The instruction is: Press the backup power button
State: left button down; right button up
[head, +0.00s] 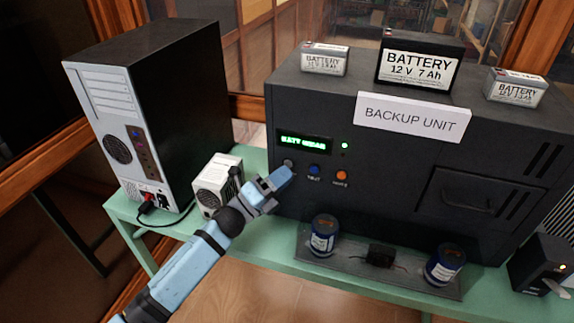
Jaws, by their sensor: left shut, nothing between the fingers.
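The dark backup unit (390,165) stands on the green table with a white "BACKUP UNIT" sign (412,117) on it. Its front has a lit green display (304,141), a small green light (345,146) and a row of three buttons: grey (289,162), blue (314,169) and orange (342,175). The small labels below them are too blurred to read surely. My left gripper (280,179) is shut and empty, its tip just below the grey button in the picture. I cannot tell whether it touches the panel. My right gripper is out of view.
A computer tower (175,110) and a small white box (217,182) stand left of the unit. Batteries (418,66) sit on top. Two blue cylinders (323,236) (445,265) stand on a tray (345,268) in front. A black box (541,263) is at right.

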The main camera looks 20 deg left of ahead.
pick_arm(q)
jog(key=shift+w, duration=0.45)
dwell(0.3)
jog(key=shift+s, duration=0.5)
jog(key=s, duration=0.6)
jog(key=shift+a+p, duration=0.15)
jog(key=shift+p, duration=0.2)
dwell(0.4)
